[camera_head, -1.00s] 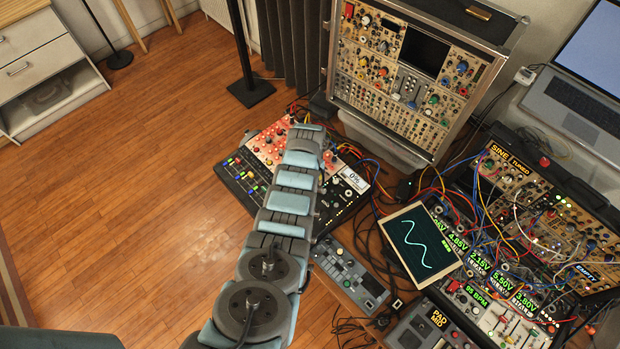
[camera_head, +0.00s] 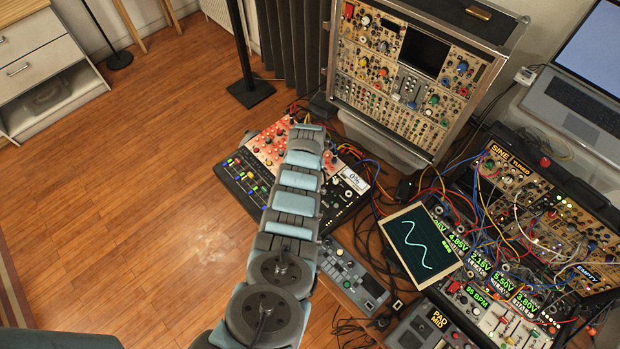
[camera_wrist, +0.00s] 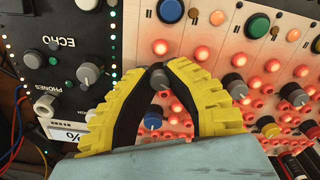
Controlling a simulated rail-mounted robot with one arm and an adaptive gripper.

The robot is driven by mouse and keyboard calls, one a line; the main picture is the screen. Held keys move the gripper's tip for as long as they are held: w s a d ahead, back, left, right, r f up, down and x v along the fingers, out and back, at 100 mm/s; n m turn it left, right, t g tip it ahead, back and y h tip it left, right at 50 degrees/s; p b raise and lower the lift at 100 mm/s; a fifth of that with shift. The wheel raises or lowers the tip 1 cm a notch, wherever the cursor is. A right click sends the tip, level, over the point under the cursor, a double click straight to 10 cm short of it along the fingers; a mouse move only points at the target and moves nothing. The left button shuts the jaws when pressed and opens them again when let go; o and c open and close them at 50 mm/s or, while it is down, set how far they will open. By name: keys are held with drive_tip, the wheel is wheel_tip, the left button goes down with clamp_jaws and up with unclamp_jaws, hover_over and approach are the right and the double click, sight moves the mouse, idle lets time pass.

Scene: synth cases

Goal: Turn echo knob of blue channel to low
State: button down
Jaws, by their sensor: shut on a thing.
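The mixer (camera_head: 240,172) lies under my arm in the head view, which hides my gripper. In the wrist view my gripper (camera_wrist: 160,78) has yellow and black fingers that close on a small grey knob (camera_wrist: 157,70). This knob is on the pale, red-lit panel, in a column with a blue knob (camera_wrist: 152,121) below it and a large blue button (camera_wrist: 170,10) at the top. The printed ECHO label (camera_wrist: 64,43) is on the dark panel to the left, with another grey knob (camera_wrist: 88,73) near it. The fingers hide part of the gripped knob, and I cannot read its setting.
Neighbouring knobs, including a grey one (camera_wrist: 234,85), and lit red buttons crowd the right. A white display (camera_wrist: 60,132) is partly hidden by the left finger. In the head view, a tilted oscilloscope screen (camera_head: 421,242) and patch cables stand right of the mixer.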

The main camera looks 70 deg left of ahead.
drive_tip(key=c, duration=1)
unclamp_jaws()
drive_tip(key=shift+r, duration=0.15)
drive_tip(key=shift+r, duration=5.85)
